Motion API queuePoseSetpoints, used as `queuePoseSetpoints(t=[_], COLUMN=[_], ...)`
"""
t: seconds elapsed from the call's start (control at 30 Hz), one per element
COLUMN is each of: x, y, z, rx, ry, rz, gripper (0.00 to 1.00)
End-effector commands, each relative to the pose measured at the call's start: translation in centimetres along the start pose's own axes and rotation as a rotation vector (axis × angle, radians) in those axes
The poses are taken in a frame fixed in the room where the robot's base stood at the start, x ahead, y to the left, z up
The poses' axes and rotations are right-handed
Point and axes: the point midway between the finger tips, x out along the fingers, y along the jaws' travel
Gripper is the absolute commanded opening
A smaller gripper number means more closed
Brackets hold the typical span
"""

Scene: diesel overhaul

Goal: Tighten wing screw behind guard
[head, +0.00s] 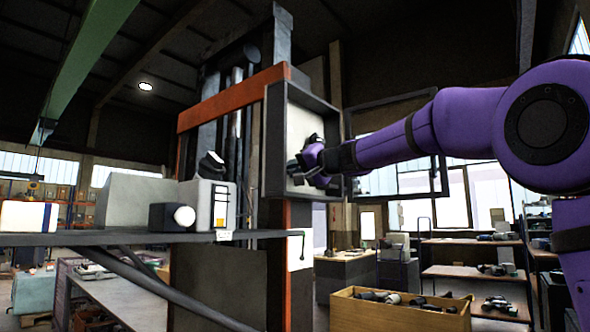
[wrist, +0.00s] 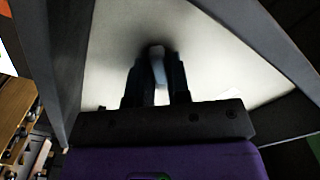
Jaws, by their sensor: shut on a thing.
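A shallow open-fronted box (head: 275,140) with a dark frame and pale back panel is mounted on the upright machine. My gripper (head: 302,170) reaches into it from the right. In the wrist view my gripper (wrist: 156,75) points at the pale panel, its two dark fingers shut on a small light grey piece (wrist: 158,70), which appears to be the wing screw. Its wings are hard to make out in the shadow and blur. In the head view the gripper hides it. A framed, see-through hinged panel (head: 442,180), perhaps the guard, stands open at the box's right, behind my arm.
The box's side walls stand close around my gripper. An orange-red beam (head: 232,98) crosses the machine at upper left. A grey shelf (head: 120,239) with boxes juts out at left. A wooden crate of parts (head: 385,318) is below right.

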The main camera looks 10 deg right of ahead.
Motion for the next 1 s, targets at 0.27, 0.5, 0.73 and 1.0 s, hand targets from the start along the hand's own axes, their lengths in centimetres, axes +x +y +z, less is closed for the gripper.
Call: queuePoseSetpoints(t=[0.27, 0.5, 0.73, 1.0], x=[0.01, 0.02, 0.06, 0.07], y=[-0.03, -0.01, -0.04, -0.05], z=[0.02, -0.01, 0.02, 0.02], rx=[0.008, 0.181, 0.400, 0.434], ry=[-0.001, 0.000, -0.001, -0.001], rz=[-0.001, 0.000, -0.001, -0.001], gripper=[0.00, 0.00, 0.00, 0.00])
